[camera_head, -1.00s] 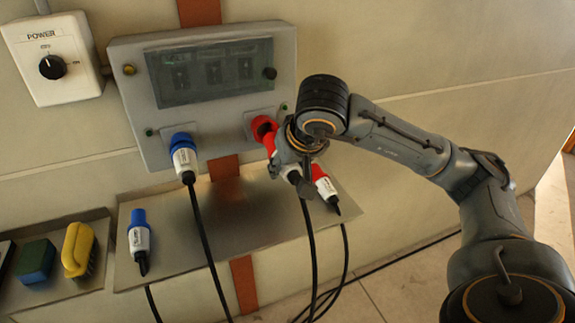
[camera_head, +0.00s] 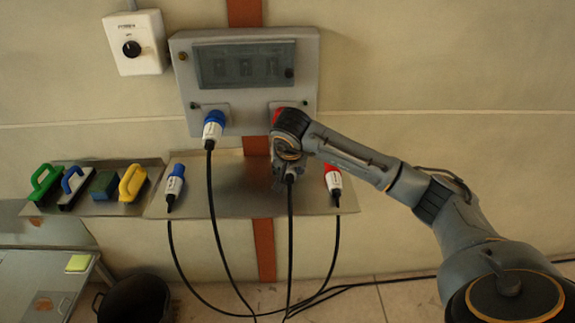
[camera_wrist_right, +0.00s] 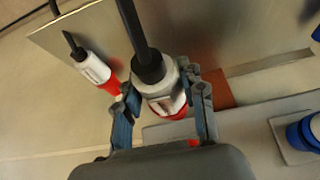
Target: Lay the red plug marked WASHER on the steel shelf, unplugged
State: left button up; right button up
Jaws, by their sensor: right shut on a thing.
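My right gripper (camera_head: 288,168) is in front of the right, red socket (camera_head: 277,113) of the grey wall box. It is shut on a white-bodied red plug, whose black cable hangs straight down. In the right wrist view the plug (camera_wrist_right: 155,82) sits between the fingers (camera_wrist_right: 163,105), with its red ring facing the box. The gripper hides the joint, so I cannot tell whether the plug is in the socket. Its marking is not readable. A second red plug (camera_head: 333,180) lies at the right end of the steel shelf (camera_head: 238,188). My left gripper is not in view.
A blue plug (camera_head: 213,128) is in the left socket of the box (camera_head: 245,120). Another blue plug (camera_head: 175,183) lies at the shelf's left end. The shelf's middle is bare, crossed by cables. Brushes and a sponge (camera_head: 104,183) lie on a shelf at left.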

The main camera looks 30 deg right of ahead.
aim_at(287, 201)
jog(key=shift+s+d+f, duration=0.1)
jog(key=shift+s, duration=0.05)
jog(key=shift+f, duration=0.15)
jog(key=shift+w+a+f+b, duration=0.1)
jog(key=shift+w+f+b, duration=0.15)
jog(key=shift+f, duration=0.2)
jog(key=shift+w+a+f+b, duration=0.1)
jog(key=shift+f+b, duration=0.1)
jog(key=shift+f, duration=0.2)
jog(key=shift+f+b, duration=0.3)
jog(key=shift+f, duration=0.1)
jog(key=shift+s+f+b, duration=0.15)
jog(key=shift+f+b, duration=0.35)
jog(key=shift+f, duration=0.25)
notch_tip(287, 201, down, 3)
jog(key=shift+f+b, duration=0.2)
jog(key=shift+b, duration=1.05)
pick_arm(q)
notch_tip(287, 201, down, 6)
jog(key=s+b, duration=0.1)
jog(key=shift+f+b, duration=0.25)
jog(key=shift+b, duration=0.05)
pick_arm(e)
jog(key=shift+d+f, duration=0.1)
jog(key=shift+f, duration=0.95)
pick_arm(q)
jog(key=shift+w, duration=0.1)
pick_arm(e)
jog(key=o, duration=1.4)
jog(key=shift+c, duration=0.2)
